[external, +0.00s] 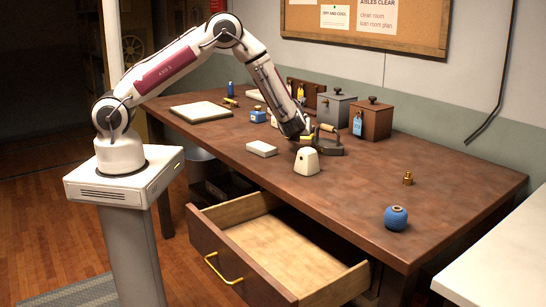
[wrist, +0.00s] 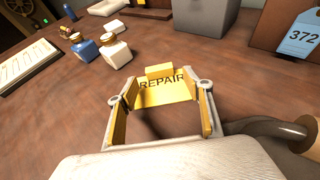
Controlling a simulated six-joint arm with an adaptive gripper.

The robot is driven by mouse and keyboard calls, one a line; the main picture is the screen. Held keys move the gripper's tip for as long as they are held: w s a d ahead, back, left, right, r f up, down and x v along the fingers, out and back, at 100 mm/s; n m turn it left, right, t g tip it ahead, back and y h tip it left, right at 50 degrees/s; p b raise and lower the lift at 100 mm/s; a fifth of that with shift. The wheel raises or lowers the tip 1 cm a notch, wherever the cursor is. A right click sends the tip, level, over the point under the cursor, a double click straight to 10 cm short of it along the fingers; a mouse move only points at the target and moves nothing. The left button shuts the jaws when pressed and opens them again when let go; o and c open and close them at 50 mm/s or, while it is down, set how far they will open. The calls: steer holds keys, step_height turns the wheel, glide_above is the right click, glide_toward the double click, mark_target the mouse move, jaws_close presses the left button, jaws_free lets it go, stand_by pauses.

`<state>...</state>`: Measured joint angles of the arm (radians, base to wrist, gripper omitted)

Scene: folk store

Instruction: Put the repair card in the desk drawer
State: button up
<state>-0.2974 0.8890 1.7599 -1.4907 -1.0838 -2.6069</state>
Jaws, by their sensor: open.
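The yellow repair card (wrist: 165,91), lettered "REPAIR" and with a small raised tab, is on the brown desktop in the wrist view. My gripper (wrist: 166,100) is open, with one finger on each side of the card's near part. I cannot tell whether either finger touches it. In the external view my gripper (external: 306,136) is low over the middle of the desk, and the card is mostly hidden there. The desk drawer (external: 228,257) is pulled out at the front, with a brass handle. Its visible floor is bare.
A cream domed object (external: 306,162) and a white box (external: 261,148) stand in front of my gripper. A dark iron-like tool (external: 329,146) is close on its right. Grey (external: 337,112) and brown (external: 373,120) boxes stand behind.

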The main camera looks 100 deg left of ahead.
steer(key=v, duration=1)
steer(key=shift+r, duration=0.1)
steer(key=shift+o, duration=0.5)
steer(key=shift+s+a, duration=0.15)
steer(key=shift+a, duration=0.05)
steer(key=s+a+n, duration=0.1)
steer(key=a, duration=0.1)
steer(key=s+a+r+n+g+h, duration=0.1)
steer(key=a, duration=0.2)
steer(key=s+a+r+h, duration=0.1)
steer(key=a, duration=0.1)
steer(key=shift+a+n+g, duration=0.25)
steer(key=shift+n+g, duration=0.15)
steer(key=shift+w+a+h, duration=0.15)
steer(key=shift+h, duration=0.25)
steer(key=shift+w+m+t+h, duration=0.3)
steer(key=shift+w+d+f+m+t+h, duration=0.15)
steer(key=shift+w+d+f+m+h, duration=0.1)
steer(key=shift+w, duration=0.2)
steer(key=shift+w+d+f+m+t+h, duration=0.15)
steer(key=shift+w+m, duration=0.1)
steer(key=shift+w, duration=0.2)
steer(key=shift+w+d+f+m, duration=0.3)
steer(key=shift+w+m, duration=0.1)
steer(key=shift+m, duration=0.1)
